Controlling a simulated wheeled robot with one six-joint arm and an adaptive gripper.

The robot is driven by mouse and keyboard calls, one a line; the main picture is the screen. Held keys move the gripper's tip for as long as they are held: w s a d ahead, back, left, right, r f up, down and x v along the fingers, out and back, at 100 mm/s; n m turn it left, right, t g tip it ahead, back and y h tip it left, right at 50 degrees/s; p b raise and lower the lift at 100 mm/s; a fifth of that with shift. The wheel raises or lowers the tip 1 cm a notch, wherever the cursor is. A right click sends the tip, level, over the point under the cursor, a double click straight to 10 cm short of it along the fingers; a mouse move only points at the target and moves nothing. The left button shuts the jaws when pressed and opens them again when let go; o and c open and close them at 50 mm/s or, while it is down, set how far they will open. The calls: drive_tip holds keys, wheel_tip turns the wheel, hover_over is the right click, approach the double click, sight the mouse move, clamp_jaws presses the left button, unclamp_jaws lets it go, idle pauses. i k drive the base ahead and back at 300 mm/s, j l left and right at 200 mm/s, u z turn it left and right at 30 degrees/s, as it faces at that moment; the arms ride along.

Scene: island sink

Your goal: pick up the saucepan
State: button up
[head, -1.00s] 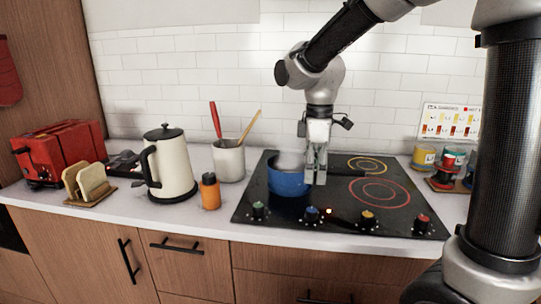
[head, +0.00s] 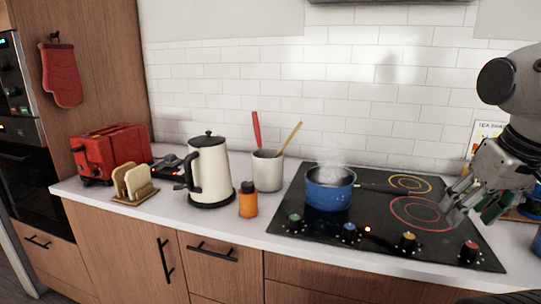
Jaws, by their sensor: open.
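The blue saucepan (head: 329,189) stands upright on the left part of the black cooktop (head: 383,240), with steam rising from it. Its dark handle (head: 382,188) points right across the cooktop. My gripper (head: 452,207) is open and empty at the right of the picture, above the right side of the cooktop. It is well to the right of the saucepan and apart from it. The saucepan's contents are hidden by steam and the viewing angle.
Left of the cooktop stand a utensil crock (head: 267,172), an orange bottle (head: 248,200) and a cream kettle (head: 209,170). A red toaster (head: 112,152) and a bread rack (head: 134,184) are farther left. Knobs (head: 408,240) line the cooktop's front. A lit red ring (head: 414,212) is near my gripper.

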sight(319, 196)
drive_tip(key=z, duration=1.45)
drive_tip(key=u, duration=1.45)
drive_tip(key=k+l, duration=0.5)
